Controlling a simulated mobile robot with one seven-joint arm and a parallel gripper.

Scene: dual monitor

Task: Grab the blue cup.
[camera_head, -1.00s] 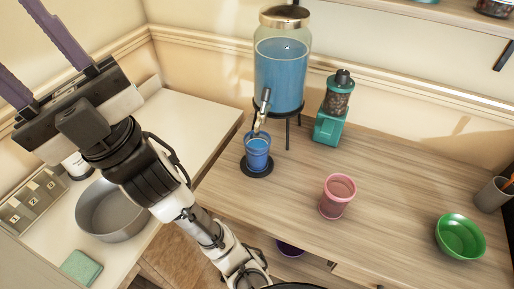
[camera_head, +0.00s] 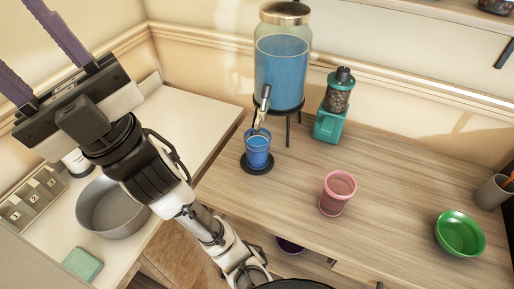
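The blue cup (camera_head: 258,151) stands upright on a round black coaster (camera_head: 257,168) on the wooden table. It is directly below the tap (camera_head: 262,105) of a large glass dispenser (camera_head: 281,75) of blue liquid. My gripper (camera_head: 18,38) is at the upper left, raised and far from the cup. Its two purple fingers are spread wide with nothing between them. Their tips are at or beyond the picture's edge.
A pink cup (camera_head: 337,194) stands to the right of the blue cup. A teal grinder-like device (camera_head: 331,112) is beside the dispenser. A green bowl (camera_head: 460,234) is at the right. A grey pan (camera_head: 110,210) sits on the white counter (camera_head: 190,105) at left.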

